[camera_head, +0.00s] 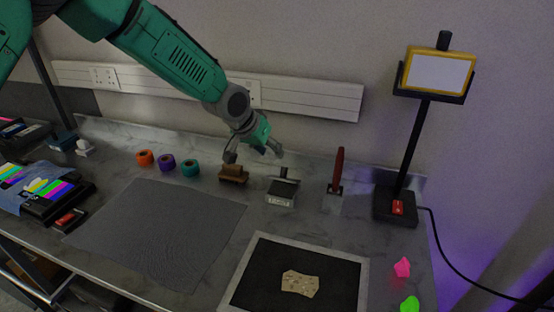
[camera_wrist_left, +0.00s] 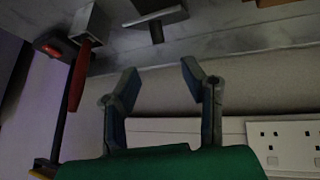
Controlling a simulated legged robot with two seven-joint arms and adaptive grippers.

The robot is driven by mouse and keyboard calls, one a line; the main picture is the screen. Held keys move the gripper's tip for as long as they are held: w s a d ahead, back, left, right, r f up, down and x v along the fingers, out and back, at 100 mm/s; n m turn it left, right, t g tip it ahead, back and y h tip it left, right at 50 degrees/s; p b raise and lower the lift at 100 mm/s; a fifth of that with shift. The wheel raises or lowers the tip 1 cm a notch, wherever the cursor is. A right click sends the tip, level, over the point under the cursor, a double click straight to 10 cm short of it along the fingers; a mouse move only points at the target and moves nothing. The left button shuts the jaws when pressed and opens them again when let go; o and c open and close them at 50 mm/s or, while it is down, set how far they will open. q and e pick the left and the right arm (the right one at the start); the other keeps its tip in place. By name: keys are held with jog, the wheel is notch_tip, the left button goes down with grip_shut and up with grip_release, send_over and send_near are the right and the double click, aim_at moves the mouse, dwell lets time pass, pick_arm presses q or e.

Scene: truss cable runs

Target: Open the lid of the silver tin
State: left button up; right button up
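A small silver box (camera_head: 281,197) with a dark top and a short dark upright piece stands on the bench; it looks like the silver tin, but I cannot make out its lid clearly. It also seems to show at the top of the left wrist view (camera_wrist_left: 150,20). My left gripper (camera_head: 254,153) is open and empty, above and behind the box, near the wall. Its two spread fingers show in the left wrist view (camera_wrist_left: 160,75) with nothing between them. My right gripper is not in view.
A brown block (camera_head: 233,174) stands left of the box, and a red-handled tool (camera_head: 338,170) stands right of it. Orange, purple and teal rolls (camera_head: 167,162) sit left. A grey mat (camera_head: 160,230) and framed black board (camera_head: 340,270) lie in front.

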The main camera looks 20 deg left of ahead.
pick_arm(q)
jog(key=shift+s+a+r, duration=0.15)
jog(key=shift+s+r, duration=0.2)
jog(key=shift+r, duration=0.05)
jog(key=shift+c, duration=0.4)
jog(key=shift+d+f, duration=0.2)
jog(key=shift+d, duration=0.05)
jog(key=c, duration=0.7)
jog(key=d+f+n+h, duration=0.1)
jog(key=d+n, duration=0.1)
jog(key=d, duration=0.1)
jog(key=s+d+f+n+t+h, duration=0.1)
jog(key=d+f+n, duration=0.1)
jog(key=n, duration=0.1)
jog(key=s+d+f+n+h, duration=0.1)
jog(key=d+f+n, duration=0.1)
jog(key=d, duration=0.1)
jog(key=shift+s+d+f+h+b, duration=0.1)
jog(key=shift+s+d+h+b, duration=0.1)
jog(key=shift+d+h+b, duration=0.15)
grip_shut()
jog(key=n+t+y+b, duration=0.1)
jog(key=n+t+y, duration=0.55)
jog(key=n, duration=2.45)
send_near(282, 196)
notch_tip(282, 196, up, 3)
jog(key=p+x, duration=0.1)
jog(key=x, duration=0.8)
jog(key=shift+w+f, duration=0.1)
jog(key=shift+w, duration=0.3)
